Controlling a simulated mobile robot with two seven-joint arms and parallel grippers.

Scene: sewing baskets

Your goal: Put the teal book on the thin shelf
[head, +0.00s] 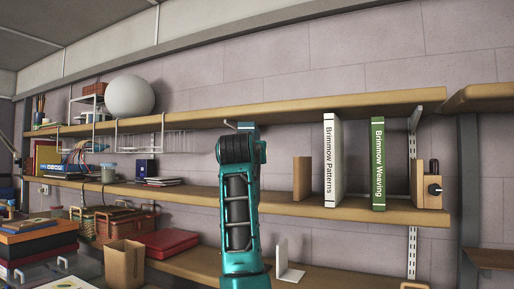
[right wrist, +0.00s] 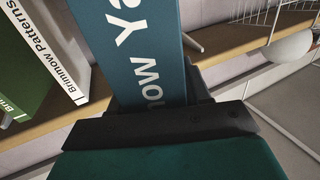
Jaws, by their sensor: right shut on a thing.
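The teal book (right wrist: 143,50) shows in the right wrist view as a dark teal spine with large white letters. My right gripper (right wrist: 160,115) is shut on it, and the book extends away from the jaws. I cannot tell which board is the thin shelf. My left gripper is in neither view.
On the middle shelf stand a wooden block (head: 302,178), the white Brimmow Patterns book (head: 331,160), the green Brimmow Weaving book (head: 377,165) and a wooden bookend (head: 428,185). A white bookend (head: 286,262) stands below. Baskets (head: 125,225) are at the left. Bare shelf shows left of the block.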

